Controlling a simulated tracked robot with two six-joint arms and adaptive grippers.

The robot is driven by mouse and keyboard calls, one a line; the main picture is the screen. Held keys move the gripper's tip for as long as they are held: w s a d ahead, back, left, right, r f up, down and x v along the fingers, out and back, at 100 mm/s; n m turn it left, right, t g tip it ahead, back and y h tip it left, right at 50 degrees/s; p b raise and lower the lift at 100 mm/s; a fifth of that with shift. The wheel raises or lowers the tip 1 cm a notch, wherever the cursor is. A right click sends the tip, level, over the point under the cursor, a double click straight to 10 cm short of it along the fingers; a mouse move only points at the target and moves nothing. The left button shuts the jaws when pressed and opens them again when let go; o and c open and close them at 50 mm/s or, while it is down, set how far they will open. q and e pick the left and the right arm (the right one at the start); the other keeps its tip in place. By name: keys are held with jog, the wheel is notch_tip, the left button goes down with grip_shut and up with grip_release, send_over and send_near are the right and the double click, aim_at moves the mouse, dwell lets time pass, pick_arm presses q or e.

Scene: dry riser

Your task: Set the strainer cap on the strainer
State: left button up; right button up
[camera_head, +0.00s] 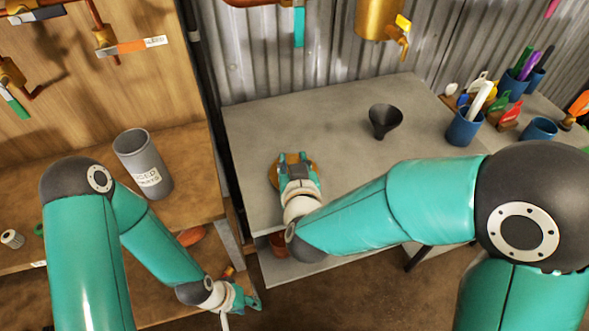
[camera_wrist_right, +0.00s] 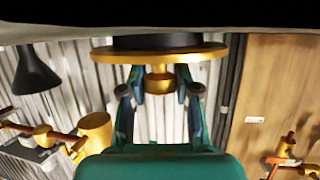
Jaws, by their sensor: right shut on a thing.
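A round brass cap (camera_head: 277,172) with a knob is under my right gripper (camera_head: 296,158) at the left part of the grey table. In the right wrist view, the cap (camera_wrist_right: 205,53) is seen edge-on and my right gripper (camera_wrist_right: 161,85) is shut on its knob. A dark round part shows between the cap's disc and the tabletop; I cannot tell whether it belongs to the cap. A brass cylinder (camera_head: 378,14) on the wall, perhaps the strainer, is cut off by the frame. My left gripper (camera_head: 238,302) hangs low at the front; its finger opening is unclear.
A dark funnel (camera_head: 384,119) stands on the grey table (camera_head: 255,125), right of my right gripper. A blue cup with tools (camera_head: 463,128) stands further right. A grey labelled can (camera_head: 142,160) is on the wooden bench (camera_head: 190,150). Pipes and tagged valves line the wall.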

aim_at(293, 161)
grip_shut()
jog(key=shift+r, duration=0.15)
jog(key=shift+r, duration=0.45)
notch_tip(293, 161, up, 19)
jog(key=p, duration=0.6)
